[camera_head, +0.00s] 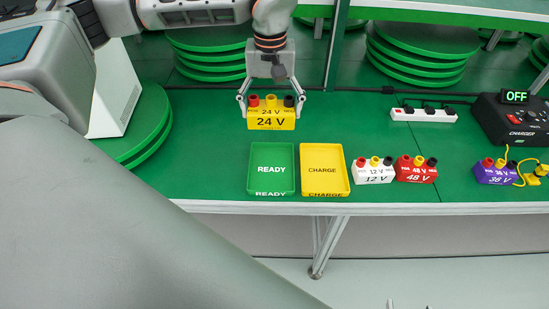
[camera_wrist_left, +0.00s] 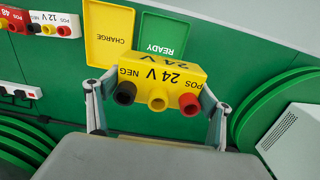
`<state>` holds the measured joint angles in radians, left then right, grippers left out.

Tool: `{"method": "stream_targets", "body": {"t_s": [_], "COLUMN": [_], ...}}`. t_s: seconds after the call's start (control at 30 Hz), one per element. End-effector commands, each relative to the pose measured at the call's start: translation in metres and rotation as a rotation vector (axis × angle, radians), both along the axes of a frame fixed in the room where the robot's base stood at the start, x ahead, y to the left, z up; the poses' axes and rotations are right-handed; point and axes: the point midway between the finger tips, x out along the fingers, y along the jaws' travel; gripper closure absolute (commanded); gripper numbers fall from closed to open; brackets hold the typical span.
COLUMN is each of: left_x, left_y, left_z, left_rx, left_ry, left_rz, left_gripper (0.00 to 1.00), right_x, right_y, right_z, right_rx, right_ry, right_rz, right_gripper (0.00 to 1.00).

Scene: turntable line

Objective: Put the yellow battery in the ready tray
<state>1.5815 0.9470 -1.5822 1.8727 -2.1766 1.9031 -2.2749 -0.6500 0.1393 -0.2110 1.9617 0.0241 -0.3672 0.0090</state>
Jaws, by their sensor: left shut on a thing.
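The yellow battery (camera_head: 270,119), marked 24 V, has red, yellow and black terminals on top. My left gripper (camera_head: 271,103) is shut on it, one finger on each side. In the left wrist view the battery (camera_wrist_left: 160,78) sits between the fingers of the left gripper (camera_wrist_left: 157,100). I cannot tell whether its base touches the table. The green ready tray (camera_head: 271,181) lies nearer the front edge, below the battery in the picture, and is empty. It also shows in the left wrist view (camera_wrist_left: 175,24). My right gripper is not in view.
An empty yellow charge tray (camera_head: 324,183) lies right of the ready tray. White 12 V (camera_head: 373,173), red 48 V (camera_head: 416,171) and purple 36 V (camera_head: 494,174) batteries stand farther right. A power strip (camera_head: 423,115) and black charger (camera_head: 510,119) are behind. Green discs (camera_head: 150,125) are stacked left.

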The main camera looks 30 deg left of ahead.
Motion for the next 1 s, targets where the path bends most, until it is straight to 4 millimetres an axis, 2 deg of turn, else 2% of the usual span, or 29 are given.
{"method": "stream_targets", "body": {"t_s": [0.17, 0.5, 0.63, 0.87, 1.0], "left_x": [-0.002, -0.001, 0.000, 0.000, 0.000], "left_y": [0.000, -0.001, 0.000, -0.001, -0.001], "left_z": [-0.042, -0.115, -0.132, -0.144, -0.162], "left_rx": [0.000, -0.001, 0.001, 0.000, -0.001], "left_ry": [0.004, 0.003, -0.001, -0.001, 0.001], "left_rz": [-0.001, -0.001, -0.001, -0.002, -0.002], "left_gripper": [0.61, 0.61, 0.61, 0.61, 0.61], "right_x": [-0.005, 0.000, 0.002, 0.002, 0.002], "right_y": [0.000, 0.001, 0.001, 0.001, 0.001], "right_z": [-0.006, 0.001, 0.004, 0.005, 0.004], "right_rx": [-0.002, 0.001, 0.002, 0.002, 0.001], "right_ry": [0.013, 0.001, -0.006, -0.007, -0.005], "right_rz": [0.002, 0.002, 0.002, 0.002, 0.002], "right_gripper": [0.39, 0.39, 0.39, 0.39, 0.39]}}
